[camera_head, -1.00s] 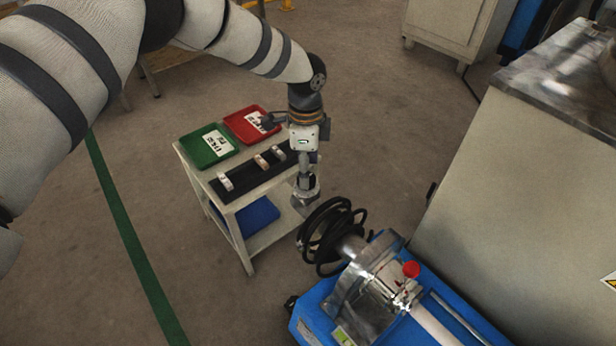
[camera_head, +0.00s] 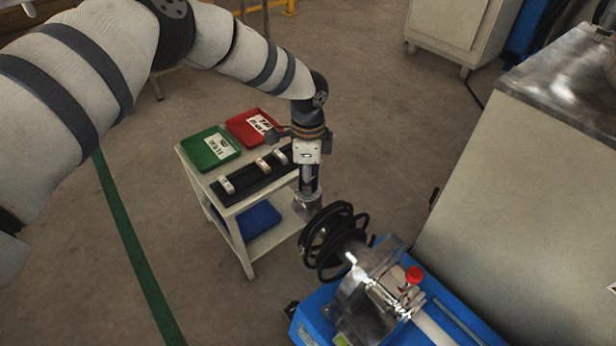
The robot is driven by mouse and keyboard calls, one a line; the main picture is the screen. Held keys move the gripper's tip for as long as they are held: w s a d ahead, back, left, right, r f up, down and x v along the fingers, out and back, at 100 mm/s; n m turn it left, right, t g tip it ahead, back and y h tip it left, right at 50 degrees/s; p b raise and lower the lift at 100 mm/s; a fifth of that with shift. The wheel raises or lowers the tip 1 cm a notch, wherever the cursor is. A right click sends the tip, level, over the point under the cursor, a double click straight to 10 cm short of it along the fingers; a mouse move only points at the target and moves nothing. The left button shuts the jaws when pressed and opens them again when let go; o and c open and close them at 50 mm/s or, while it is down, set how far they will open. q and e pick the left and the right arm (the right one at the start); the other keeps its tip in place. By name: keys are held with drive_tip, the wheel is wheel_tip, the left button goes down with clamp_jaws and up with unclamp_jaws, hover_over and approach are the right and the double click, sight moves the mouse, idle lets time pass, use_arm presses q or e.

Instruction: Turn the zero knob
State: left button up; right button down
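A blue-based machine (camera_head: 318,318) with a clear cover and metal parts stands at the lower right. A round red knob (camera_head: 414,274) sticks up on it. I cannot tell from this view whether this is the zero knob. My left gripper (camera_head: 307,203) hangs downward from the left arm, just above and left of the coil. Its fingertips are small and dark, so whether it is open or holds something is unclear. My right gripper is not in view.
A white cart (camera_head: 238,240) at the left-centre carries a green tray (camera_head: 194,150), a red tray (camera_head: 236,128) and a black strip (camera_head: 247,184) with 3 small blocks. A blue bin (camera_head: 258,218) is on its lower shelf. A large grey cabinet (camera_head: 510,190) stands right of the machine.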

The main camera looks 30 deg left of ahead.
use_arm(q)
drive_tip(key=n+p, duration=0.1)
drive_tip(key=n, duration=0.1)
drive_tip(key=shift+r+n, duration=0.15)
drive_tip(key=shift+n, duration=0.15)
drive_tip(key=n+p, duration=0.1)
drive_tip(key=n, duration=0.1)
drive_tip(key=shift+n, duration=0.4)
drive_tip(key=n, duration=0.6)
drive_tip(key=shift+w+p, duration=0.1)
drive_tip(key=shift+p, duration=0.25)
drive_tip(key=o, duration=1.2)
drive_tip(key=shift+c, duration=0.2)
